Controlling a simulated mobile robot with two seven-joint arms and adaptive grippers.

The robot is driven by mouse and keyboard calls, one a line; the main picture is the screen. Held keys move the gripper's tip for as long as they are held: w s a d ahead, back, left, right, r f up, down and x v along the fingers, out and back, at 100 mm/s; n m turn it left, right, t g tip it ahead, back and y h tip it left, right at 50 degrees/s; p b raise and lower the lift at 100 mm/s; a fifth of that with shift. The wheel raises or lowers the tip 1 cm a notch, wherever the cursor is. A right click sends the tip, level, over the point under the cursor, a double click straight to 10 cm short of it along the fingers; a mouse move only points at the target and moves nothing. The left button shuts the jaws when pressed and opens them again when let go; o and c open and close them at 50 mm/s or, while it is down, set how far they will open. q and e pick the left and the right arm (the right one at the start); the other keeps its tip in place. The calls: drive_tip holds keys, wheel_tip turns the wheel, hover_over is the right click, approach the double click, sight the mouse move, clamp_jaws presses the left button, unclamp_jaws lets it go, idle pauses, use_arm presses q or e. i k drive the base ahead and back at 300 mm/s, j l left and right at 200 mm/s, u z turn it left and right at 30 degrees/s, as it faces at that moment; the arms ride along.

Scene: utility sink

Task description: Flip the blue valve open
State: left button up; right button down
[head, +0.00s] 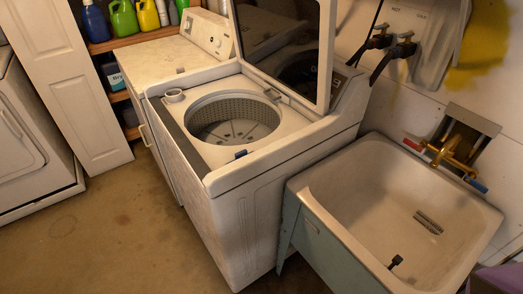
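The blue valve handle (477,185) is at the right end of a brass faucet (452,152) on the back wall of the utility sink (325,175). It is small in the view, and I cannot clearly tell how far it is turned. A red valve handle (413,145) is at the faucet's left end. Neither of my grippers is visible in the head view.
An open-lidded top-load washer (255,178) stands left of the sink. A small black object (395,261) and a dark slotted piece (428,222) are in the basin. Wall taps with dark hoses (378,40) are above. Floor (100,240) is clear at left.

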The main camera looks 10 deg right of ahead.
sight(469, 179)
drive_tip(key=k+l+z, duration=0.1)
drive_tip(key=z, duration=2.2)
